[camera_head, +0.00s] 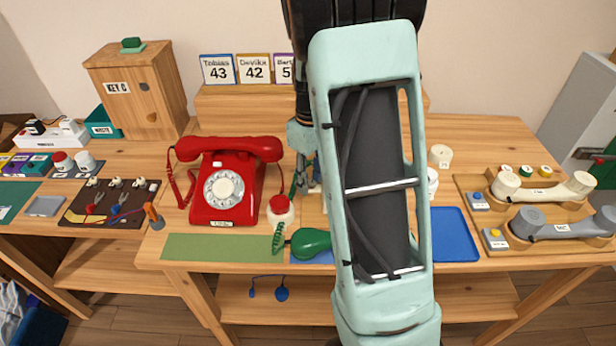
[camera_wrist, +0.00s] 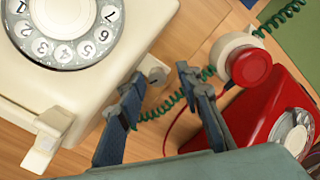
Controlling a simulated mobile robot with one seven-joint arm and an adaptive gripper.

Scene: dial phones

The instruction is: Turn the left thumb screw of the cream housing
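The cream housing (camera_wrist: 110,50) with its number dial (camera_wrist: 66,22) fills the upper left of the wrist view. A small pale thumb screw (camera_wrist: 154,71) sticks out from its side, by my fingertips. A cream lever-like part (camera_wrist: 44,140) juts from another edge of the housing. My gripper (camera_wrist: 162,80) is open, its two dark blue fingers spread on either side of the screw's end; I cannot tell whether either touches it. In the head view my arm covers most of the housing, and only part of my gripper's area shows.
A red dial phone (camera_head: 225,190) stands left of my arm. A red-capped cream handset piece (camera_head: 281,212) with a green coiled cord lies beside it, close to my fingers in the wrist view (camera_wrist: 247,66). A green mat (camera_head: 215,247) and blue tray (camera_head: 455,235) lie along the front edge.

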